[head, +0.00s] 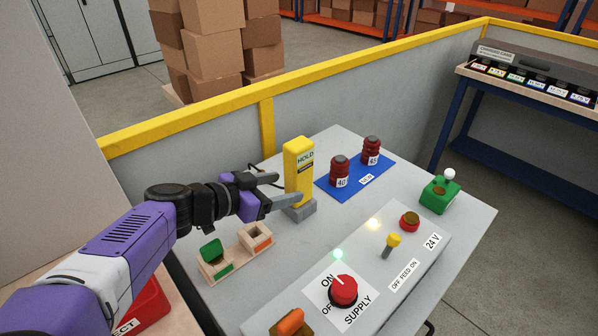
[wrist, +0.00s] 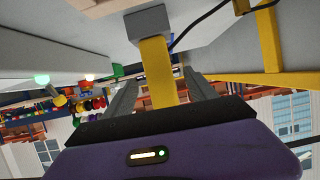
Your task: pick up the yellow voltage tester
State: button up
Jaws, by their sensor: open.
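The yellow voltage tester (head: 298,163), marked HOLD, stands upright in a small grey base (head: 300,212) on the grey table. In the wrist view the tester (wrist: 155,68) runs between the two fingers, with its grey base (wrist: 147,22) at the top of the picture. My gripper (head: 289,187) is level with the tester's lower part, one finger on each side. In the wrist view my gripper (wrist: 158,75) is open, with a gap beside the tester on both sides. Part of the tester is hidden behind my gripper body there.
Dark red cylinders (head: 340,171) stand on a blue mat (head: 328,188) right of the tester. A wooden tray (head: 238,254) with green and orange blocks lies in front of my gripper. A supply panel (head: 375,265) with knobs fills the table front. A yellow-topped wall (head: 220,135) runs behind.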

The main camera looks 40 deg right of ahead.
aim_at(287, 185)
jog(key=shift+w+d+f, duration=0.3)
jog(key=shift+d+f, duration=0.1)
jog(key=shift+d, duration=0.05)
jog(key=shift+x, duration=1.25)
jog(key=d, duration=0.1)
jog(key=d+p, duration=0.1)
jog(key=d, duration=0.2)
jog(key=shift+s+d+f+p, duration=0.2)
jog(key=shift+s+p, duration=0.2)
jog(key=shift+d+f, duration=0.25)
jog(key=shift+d, duration=0.1)
grip_shut()
